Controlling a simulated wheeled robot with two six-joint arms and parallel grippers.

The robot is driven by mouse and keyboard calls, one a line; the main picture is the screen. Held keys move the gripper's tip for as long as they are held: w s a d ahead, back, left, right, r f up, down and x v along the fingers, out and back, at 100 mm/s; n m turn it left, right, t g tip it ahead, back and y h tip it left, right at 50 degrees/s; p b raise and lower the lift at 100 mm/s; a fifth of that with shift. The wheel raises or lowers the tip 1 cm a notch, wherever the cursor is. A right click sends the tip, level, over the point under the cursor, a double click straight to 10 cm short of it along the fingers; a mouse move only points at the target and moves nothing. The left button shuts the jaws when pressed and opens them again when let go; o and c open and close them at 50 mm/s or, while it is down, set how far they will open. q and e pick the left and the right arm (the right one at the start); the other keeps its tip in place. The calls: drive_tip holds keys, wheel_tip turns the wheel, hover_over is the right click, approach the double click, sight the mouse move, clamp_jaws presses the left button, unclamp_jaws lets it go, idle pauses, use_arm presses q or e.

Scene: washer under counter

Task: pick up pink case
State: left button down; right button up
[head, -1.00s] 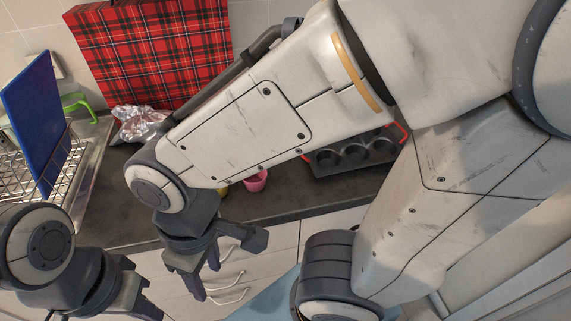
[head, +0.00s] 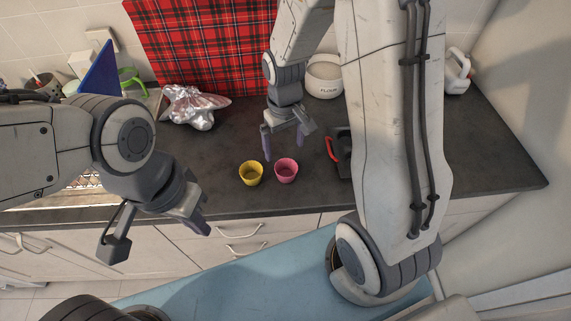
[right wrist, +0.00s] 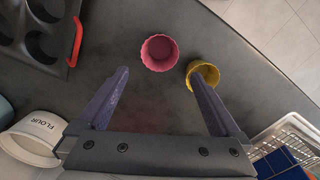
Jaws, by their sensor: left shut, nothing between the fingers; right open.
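The pink case (head: 286,171) is a small fluted cup standing upright on the dark counter, with a yellow case (head: 251,174) close to its left. In the right wrist view, the pink case (right wrist: 159,53) lies ahead of the gap between my fingers, and the yellow case (right wrist: 204,73) is by the right fingertip. My right gripper (head: 283,148) is open and empty, pointing down behind and above the cases; its fingers also show in the right wrist view (right wrist: 158,75). My left gripper (head: 199,222) is shut and empty in front of the counter edge at left.
A dark muffin tray (right wrist: 38,28) with red handles is near the pink case, partly hidden by my arm in the head view. A flour container (head: 323,77) and crumpled foil (head: 192,106) stand behind. A dish rack (right wrist: 292,140) shows at the right wrist view's corner.

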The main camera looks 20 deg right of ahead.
sight(286, 165)
drive_tip(key=f, duration=0.2)
drive_tip(key=f+p, duration=0.1)
drive_tip(key=f, duration=0.3)
drive_tip(key=shift+s+d+f+p, duration=0.1)
drive_tip(key=shift+s+f+p, duration=0.2)
drive_tip(key=shift+s+f, duration=0.1)
drive_tip(key=shift+w+f, duration=0.1)
drive_tip(key=shift+f, duration=0.6)
drive_tip(key=shift+c, duration=0.3)
drive_tip(key=c, duration=1.2)
